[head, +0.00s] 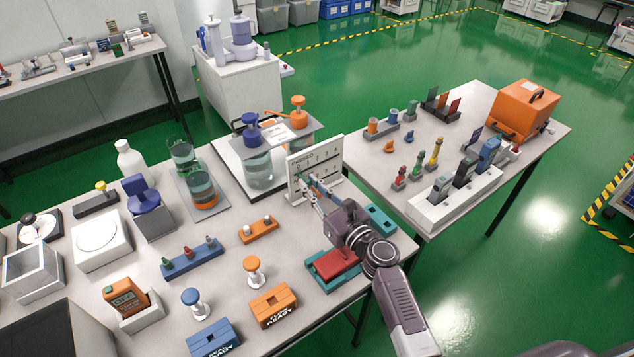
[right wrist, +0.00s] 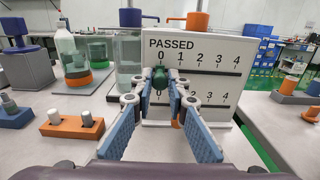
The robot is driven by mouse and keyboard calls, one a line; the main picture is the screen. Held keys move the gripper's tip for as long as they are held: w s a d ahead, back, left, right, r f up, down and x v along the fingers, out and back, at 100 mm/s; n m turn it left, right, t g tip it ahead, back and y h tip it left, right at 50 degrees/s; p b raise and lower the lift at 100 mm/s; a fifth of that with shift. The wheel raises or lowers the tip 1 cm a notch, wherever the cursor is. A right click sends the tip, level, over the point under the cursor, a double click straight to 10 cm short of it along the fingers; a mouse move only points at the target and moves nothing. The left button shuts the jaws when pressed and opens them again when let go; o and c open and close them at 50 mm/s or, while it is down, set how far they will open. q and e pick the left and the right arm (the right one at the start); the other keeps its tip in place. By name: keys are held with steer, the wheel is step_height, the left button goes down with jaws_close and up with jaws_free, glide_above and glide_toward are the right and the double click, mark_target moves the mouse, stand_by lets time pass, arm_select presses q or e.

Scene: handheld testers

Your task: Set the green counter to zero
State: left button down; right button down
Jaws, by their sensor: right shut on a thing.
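A white board (head: 316,158) marked PASSED stands upright at the right end of the near table. In the right wrist view the board (right wrist: 215,62) has two slots, each with the numbers 0 to 4. The green counter (right wrist: 159,75) is a dark green knob at the upper slot, directly below the 0. My right gripper (right wrist: 161,95) is shut on it, with a blue-padded finger on either side. In the head view my right gripper (head: 307,186) reaches the board's face from the front right. The fingers cover part of the lower slot. My left gripper is not in view.
Jars with blue and orange pumps (head: 257,168) stand behind the board. A red block on a teal tray (head: 334,264) lies below my right arm. Orange (head: 260,229) and blue (head: 191,257) peg holders stand to the left. A second table (head: 400,190) holds handheld testers.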

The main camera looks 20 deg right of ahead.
steer(key=shift+s+a+f, duration=0.1)
steer(key=shift+a, duration=0.1)
steer(key=c, duration=1.9)
jaws_free()
steer(key=v, duration=1.2)
